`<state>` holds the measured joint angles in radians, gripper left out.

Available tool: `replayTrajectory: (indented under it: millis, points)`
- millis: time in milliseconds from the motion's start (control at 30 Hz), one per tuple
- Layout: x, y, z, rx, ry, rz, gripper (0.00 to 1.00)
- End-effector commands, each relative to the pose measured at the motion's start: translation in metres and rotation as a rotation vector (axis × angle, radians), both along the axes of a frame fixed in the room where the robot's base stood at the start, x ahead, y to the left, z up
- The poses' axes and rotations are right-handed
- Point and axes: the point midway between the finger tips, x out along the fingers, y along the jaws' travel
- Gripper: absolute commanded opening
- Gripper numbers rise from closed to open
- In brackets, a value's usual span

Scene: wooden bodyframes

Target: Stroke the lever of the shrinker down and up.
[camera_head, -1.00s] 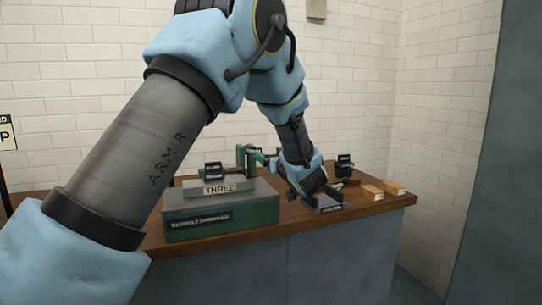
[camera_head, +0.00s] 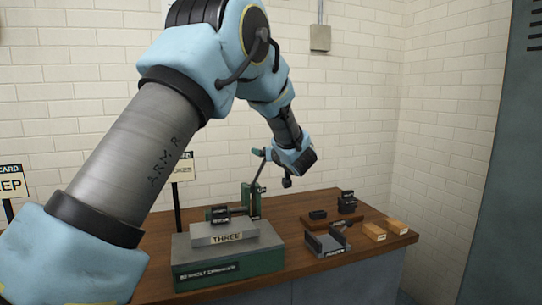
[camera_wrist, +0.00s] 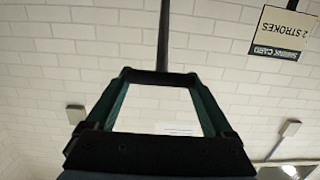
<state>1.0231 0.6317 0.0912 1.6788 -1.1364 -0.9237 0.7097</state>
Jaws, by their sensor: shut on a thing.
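The green shrinker (camera_head: 253,200) stands on the wooden bench behind a grey block marked THREE (camera_head: 228,236) on a green labelled box. Its thin lever (camera_head: 257,176) points steeply up, leaning slightly right. My gripper (camera_head: 262,153) is at the lever's upper end and is shut on it. In the wrist view the fingertips (camera_wrist: 160,77) meet at the dark lever rod (camera_wrist: 164,35), which runs up out of the picture. The fingertips hide the gripped part.
A grey open tray (camera_head: 328,243), dark small blocks (camera_head: 347,202) and two tan blocks (camera_head: 385,230) lie on the bench (camera_head: 285,210) at the right. A card reading 2 STROKES (camera_wrist: 280,33) shows on the right. The air around my gripper is free.

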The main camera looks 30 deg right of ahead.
Motion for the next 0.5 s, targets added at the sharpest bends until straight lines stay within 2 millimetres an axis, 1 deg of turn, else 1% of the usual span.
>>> replayTrajectory:
  millis: [33,100,300,500]
  points:
    - [0.007,0.0,0.012,-0.002,-0.006,0.003,0.0]
    - [0.012,-0.001,0.017,-0.001,-0.005,0.002,0.0]
    - [0.023,-0.002,0.023,0.001,-0.004,0.002,0.0]
    - [0.026,-0.002,0.023,0.001,-0.003,0.002,0.0]
